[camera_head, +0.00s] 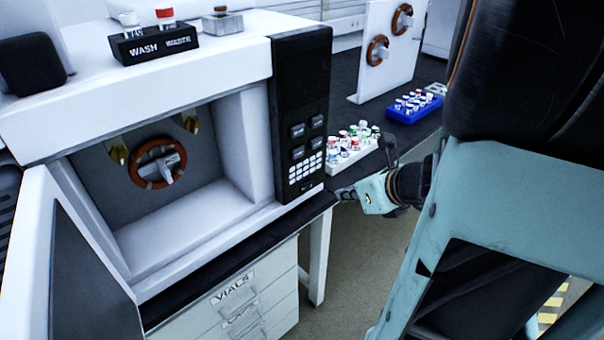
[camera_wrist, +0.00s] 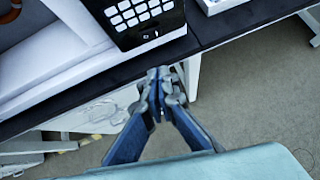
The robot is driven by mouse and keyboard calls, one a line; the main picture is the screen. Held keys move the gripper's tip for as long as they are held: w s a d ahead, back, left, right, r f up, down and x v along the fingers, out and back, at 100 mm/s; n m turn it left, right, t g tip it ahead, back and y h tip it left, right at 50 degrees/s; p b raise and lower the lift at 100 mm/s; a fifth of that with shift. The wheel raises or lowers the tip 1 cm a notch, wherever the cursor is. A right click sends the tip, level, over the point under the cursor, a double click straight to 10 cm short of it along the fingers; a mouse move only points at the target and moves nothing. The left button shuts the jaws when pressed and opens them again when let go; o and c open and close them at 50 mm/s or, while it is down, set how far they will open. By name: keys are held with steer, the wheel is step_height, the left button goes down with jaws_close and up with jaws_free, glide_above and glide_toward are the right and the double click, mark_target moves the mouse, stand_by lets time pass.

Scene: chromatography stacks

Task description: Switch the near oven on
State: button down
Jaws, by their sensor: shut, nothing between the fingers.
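The near oven (camera_head: 255,110) is a white box on the bench, with its door (camera_head: 85,270) swung open at the left. Inside is a brown ring column (camera_head: 157,163). Its black control panel (camera_head: 302,85) on the right has several dark buttons and a white keypad (camera_head: 305,168). The keypad also shows in the wrist view (camera_wrist: 138,12), with a small marked spot (camera_wrist: 150,36) below it. My gripper (camera_head: 343,194) is shut and empty, just right of and below the panel's lower edge. In the wrist view my gripper's fingertips (camera_wrist: 159,75) point at the bench edge below the panel, apart from the keypad.
A white rack of capped vials (camera_head: 352,150) stands right of the panel, close behind my gripper. A blue vial rack (camera_head: 414,105) and a white stand with brown rings (camera_head: 385,50) are farther back. Drawers (camera_head: 240,300) sit under the bench. WASH and WASTE bottles (camera_head: 150,45) stand on the oven.

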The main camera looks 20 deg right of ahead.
stand_by(0.3)
steer(key=b, duration=0.4)
glide_toward(311, 188)
steer(key=d+f+x, duration=0.1)
steer(key=x, duration=0.4)
steer(key=shift+w+a+r, duration=0.15)
steer(key=shift+w+a, duration=0.15)
steer(key=shift+a, duration=0.35)
steer(key=shift+r, duration=0.1)
